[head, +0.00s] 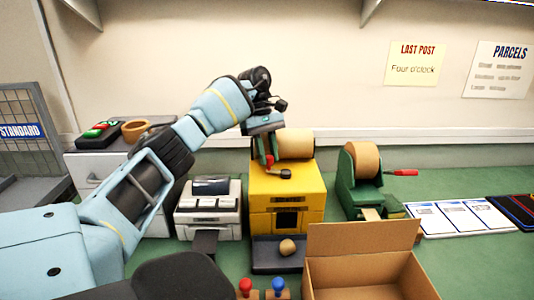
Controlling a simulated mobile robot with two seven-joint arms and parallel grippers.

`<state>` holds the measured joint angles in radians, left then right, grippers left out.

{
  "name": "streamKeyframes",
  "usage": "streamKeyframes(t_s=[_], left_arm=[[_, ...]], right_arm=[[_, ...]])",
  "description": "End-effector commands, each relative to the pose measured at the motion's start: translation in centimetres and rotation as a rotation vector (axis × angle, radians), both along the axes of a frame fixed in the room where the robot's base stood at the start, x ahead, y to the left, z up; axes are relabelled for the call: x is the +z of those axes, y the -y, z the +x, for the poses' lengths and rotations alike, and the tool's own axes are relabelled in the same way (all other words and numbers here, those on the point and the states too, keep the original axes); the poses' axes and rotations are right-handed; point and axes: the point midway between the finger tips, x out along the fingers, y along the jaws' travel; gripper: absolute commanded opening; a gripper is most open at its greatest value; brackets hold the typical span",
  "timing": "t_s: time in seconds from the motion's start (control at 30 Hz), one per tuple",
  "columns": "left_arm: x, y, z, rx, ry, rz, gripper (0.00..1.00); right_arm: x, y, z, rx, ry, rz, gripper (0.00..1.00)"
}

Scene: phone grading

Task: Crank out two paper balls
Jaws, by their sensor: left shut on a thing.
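The yellow paper machine (262,192) stands on the green counter with a roll of brown paper (297,144) on top. A crank with a red handle (269,161) is on its upper front. My left gripper (267,146) reaches down from above and is shut on the red handle. Its fingertips are small and partly hidden. One crumpled brown paper ball (287,247) lies on the dark tray (262,262) below the machine's dark front opening (287,219). My right gripper is not in view.
An open cardboard box (335,240) stands at the front right of the tray. A green tape dispenser (347,183) is right of the machine, a white label printer (190,222) left. Red and blue stamps (246,287) stand in front. Sheets (455,217) lie at right.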

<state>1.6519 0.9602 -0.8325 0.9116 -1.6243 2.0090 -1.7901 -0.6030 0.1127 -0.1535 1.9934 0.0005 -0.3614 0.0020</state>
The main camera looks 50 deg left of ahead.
Motion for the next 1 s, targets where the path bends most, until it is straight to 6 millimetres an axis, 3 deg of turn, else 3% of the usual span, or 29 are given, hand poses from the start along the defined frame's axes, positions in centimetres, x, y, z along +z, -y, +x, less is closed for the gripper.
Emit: streamKeyframes(t_s=[0.43, 0.47, 0.6, 1.0], left_arm=[[-0.09, -0.03, 0.04, -0.008, -0.002, 0.001, 0.00], [-0.10, -0.03, 0.04, -0.008, -0.002, 0.001, 0.27], [-0.08, -0.03, 0.04, -0.008, -0.001, 0.001, 0.44], [0.57, -0.18, 0.11, -0.007, 0.002, 0.000, 0.44]], right_arm=[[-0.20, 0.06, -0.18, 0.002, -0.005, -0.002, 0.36], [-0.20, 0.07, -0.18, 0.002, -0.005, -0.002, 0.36], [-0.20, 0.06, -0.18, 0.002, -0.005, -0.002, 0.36], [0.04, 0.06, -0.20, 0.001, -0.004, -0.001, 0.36]])
